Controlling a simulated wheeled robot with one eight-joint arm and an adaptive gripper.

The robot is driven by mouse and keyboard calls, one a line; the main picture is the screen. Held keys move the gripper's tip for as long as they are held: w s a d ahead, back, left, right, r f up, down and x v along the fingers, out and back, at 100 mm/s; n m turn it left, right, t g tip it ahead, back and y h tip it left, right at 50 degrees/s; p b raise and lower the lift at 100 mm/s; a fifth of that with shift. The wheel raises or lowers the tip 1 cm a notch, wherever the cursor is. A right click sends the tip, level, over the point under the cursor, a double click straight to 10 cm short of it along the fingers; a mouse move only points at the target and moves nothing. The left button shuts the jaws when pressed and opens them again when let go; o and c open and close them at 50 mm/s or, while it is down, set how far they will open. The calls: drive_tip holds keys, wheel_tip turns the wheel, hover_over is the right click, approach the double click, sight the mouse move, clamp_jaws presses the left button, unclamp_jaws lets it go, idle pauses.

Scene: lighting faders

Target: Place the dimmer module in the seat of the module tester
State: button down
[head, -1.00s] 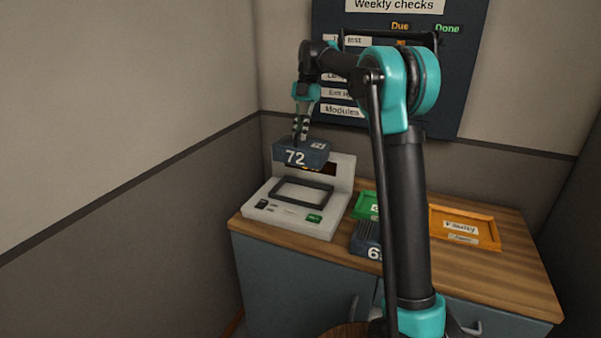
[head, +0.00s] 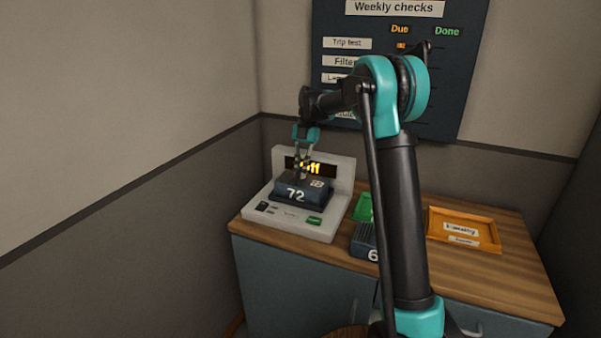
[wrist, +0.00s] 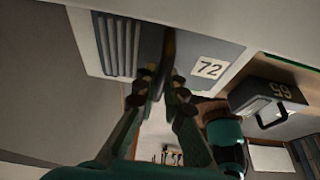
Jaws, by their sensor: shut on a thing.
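The dimmer module (head: 302,190), a dark blue-grey box marked 72, is at the seat of the module tester (head: 259,217). It covers the seat's dark frame, and whether it is fully down cannot be told. The tester is a pale console with an upright back panel, and its display (head: 322,169) shows amber letters ending in "ff", partly hidden by my gripper. My gripper (head: 300,177) is above the module, shut on it. In the wrist view the fingers (wrist: 163,85) meet at the module (wrist: 195,60), beside its ribbed patch and 72 label.
A second module (head: 364,241), marked with a 6, stands right of the tester; the wrist view shows it as 65 (wrist: 270,100). A green tray (head: 364,208) is behind it, partly hidden by my arm. An orange tray (head: 465,214) lies further right on the wooden counter (head: 510,275).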

drive_tip(key=shift+f, duration=0.2)
drive_tip(key=c, duration=1.6)
unclamp_jaws()
drive_tip(key=v, duration=1.2)
